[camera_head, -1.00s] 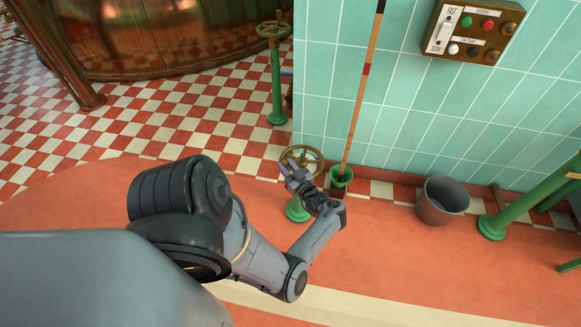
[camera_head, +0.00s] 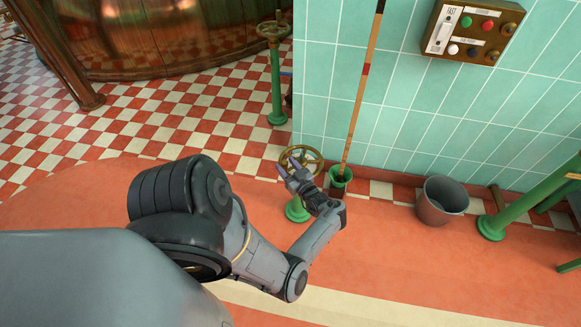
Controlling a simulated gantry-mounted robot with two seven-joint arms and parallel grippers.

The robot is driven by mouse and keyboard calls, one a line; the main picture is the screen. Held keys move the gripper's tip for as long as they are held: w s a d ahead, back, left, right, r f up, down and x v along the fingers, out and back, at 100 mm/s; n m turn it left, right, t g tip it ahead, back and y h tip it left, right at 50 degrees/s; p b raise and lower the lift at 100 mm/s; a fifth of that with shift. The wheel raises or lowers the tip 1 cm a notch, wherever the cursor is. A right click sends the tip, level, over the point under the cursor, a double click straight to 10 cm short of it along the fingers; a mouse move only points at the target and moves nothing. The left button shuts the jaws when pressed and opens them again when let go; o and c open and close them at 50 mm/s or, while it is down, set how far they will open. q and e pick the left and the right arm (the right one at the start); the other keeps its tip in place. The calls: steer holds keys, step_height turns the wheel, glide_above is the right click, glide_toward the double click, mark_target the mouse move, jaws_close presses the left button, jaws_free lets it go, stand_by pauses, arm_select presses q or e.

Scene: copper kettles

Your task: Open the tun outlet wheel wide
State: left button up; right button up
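A brass handwheel (camera_head: 314,156) tops a short green pedestal (camera_head: 296,211) near the middle of the view. My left gripper (camera_head: 289,168) is at the wheel's near left side, with its fingers over or against the rim. The two fingers look spread apart, with a gap between them. I cannot tell whether they touch the rim. The gripper and wrist hide part of the wheel and most of the pedestal. A second brass handwheel (camera_head: 272,29) sits on a taller green post (camera_head: 276,85) farther back. My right gripper is not in view.
A grey bucket (camera_head: 441,201) stands by the tiled wall (camera_head: 460,125). A control box (camera_head: 472,31) hangs on it. A copper vessel (camera_head: 165,35) stands behind. The checkered floor left of the wheel is clear.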

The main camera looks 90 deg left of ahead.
arm_select(q)
steer(key=shift+w+d, duration=0.15)
steer(key=shift+d, duration=0.3)
steer(key=p+v, duration=0.1)
steer(key=v, duration=0.9)
steer(key=shift+p, duration=0.35)
steer(key=shift+a, duration=0.1)
steer(key=shift+c, duration=0.5)
